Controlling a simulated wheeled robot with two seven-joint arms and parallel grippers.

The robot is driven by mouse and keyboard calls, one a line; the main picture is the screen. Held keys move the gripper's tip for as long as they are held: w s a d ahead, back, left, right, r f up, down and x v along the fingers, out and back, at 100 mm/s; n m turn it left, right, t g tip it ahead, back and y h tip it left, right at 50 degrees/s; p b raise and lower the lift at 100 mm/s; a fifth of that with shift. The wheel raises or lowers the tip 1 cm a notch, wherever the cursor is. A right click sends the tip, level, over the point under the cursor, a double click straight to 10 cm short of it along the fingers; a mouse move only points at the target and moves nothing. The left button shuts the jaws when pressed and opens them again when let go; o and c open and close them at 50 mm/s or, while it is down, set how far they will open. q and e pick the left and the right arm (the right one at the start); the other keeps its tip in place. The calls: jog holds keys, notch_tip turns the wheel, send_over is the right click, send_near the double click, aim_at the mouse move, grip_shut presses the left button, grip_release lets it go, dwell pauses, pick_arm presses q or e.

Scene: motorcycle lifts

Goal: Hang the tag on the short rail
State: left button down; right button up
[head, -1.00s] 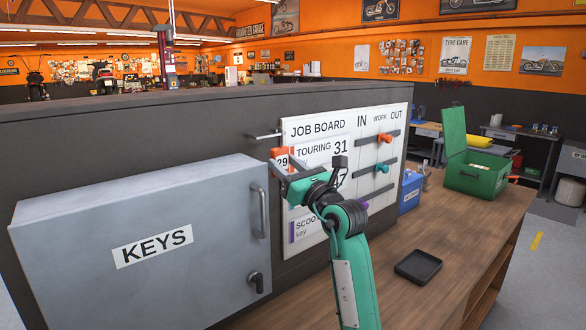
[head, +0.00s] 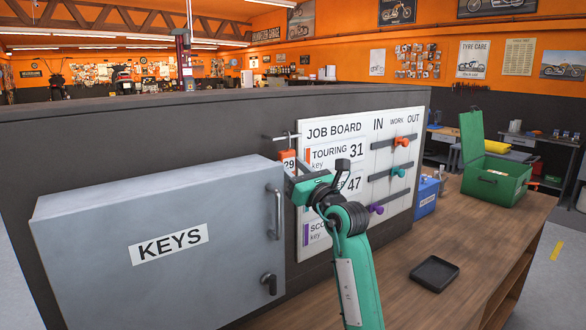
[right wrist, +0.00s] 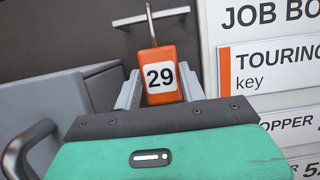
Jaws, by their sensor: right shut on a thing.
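The orange tag (head: 289,158), marked 29, is held upright in my right gripper (head: 291,172). In the right wrist view the tag (right wrist: 161,75) sits between the two grey fingers, with a thin wire hook (right wrist: 151,22) rising from its top. The short rail (head: 268,137) is a metal bar on the dark panel, left of the job board. In the right wrist view the hook crosses the rail (right wrist: 128,22), its top reaching above it. I cannot tell whether the hook is over the rail or only in front. My left gripper is out of view.
The grey key cabinet (head: 165,242) stands left of and below the rail, its handle (head: 276,210) sticking out close to my right gripper. The job board (head: 335,121) with sliders is to the right. A black tray (head: 435,273) and green box (head: 497,181) sit on the workbench.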

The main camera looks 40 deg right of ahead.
jog(key=o, duration=1)
jog(key=shift+s+f, duration=0.1)
jog(key=shift+s+f, duration=0.2)
jog(key=shift+s, duration=0.05)
jog(key=b+v, duration=0.5)
jog(key=v, duration=0.8)
jog(key=shift+a, duration=0.1)
